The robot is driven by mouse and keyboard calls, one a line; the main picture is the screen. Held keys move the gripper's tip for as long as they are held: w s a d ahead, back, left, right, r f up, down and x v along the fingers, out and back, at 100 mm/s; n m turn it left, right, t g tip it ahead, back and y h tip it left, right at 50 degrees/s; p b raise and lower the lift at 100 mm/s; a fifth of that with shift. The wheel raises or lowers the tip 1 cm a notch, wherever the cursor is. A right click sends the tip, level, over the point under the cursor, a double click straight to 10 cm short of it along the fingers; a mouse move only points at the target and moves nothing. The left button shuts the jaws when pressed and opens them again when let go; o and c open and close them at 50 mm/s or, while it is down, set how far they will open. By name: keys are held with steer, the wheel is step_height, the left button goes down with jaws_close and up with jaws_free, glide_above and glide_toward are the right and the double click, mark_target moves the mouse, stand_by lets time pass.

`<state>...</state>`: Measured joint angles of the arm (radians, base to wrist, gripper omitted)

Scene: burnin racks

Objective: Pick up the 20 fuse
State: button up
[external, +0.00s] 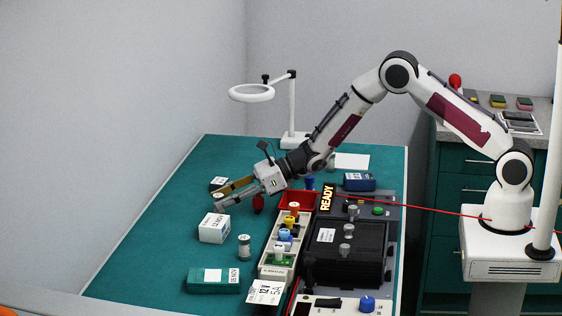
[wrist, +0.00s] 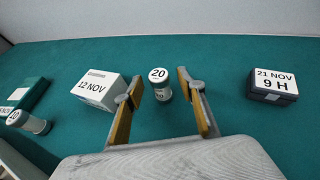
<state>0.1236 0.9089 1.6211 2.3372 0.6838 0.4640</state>
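The 20 fuse (wrist: 160,90) is a small upright cylinder with a white cap marked 20 and a grey-green body. It stands on the green mat in the wrist view. My gripper (wrist: 161,98) is open, with its two tan-padded fingers on either side of the fuse near their tips. Gaps show on both sides, so the fingers appear not to touch it. In the external view my gripper (external: 232,190) is low over the far left part of the mat, and the fuse is mostly hidden by the fingers there.
A white box marked 12 NOV (wrist: 97,89) stands left of the fuse. A dark box marked 21 NOV 9 H (wrist: 273,85) stands to the right. Another fuse, marked 10 (wrist: 30,122), is farther left. A red tray (external: 287,207) and a fuse rack (external: 267,271) stand right.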

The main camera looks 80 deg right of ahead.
steer(key=shift+w+a+f, duration=0.25)
steer(key=shift+w, duration=0.35)
jaws_close()
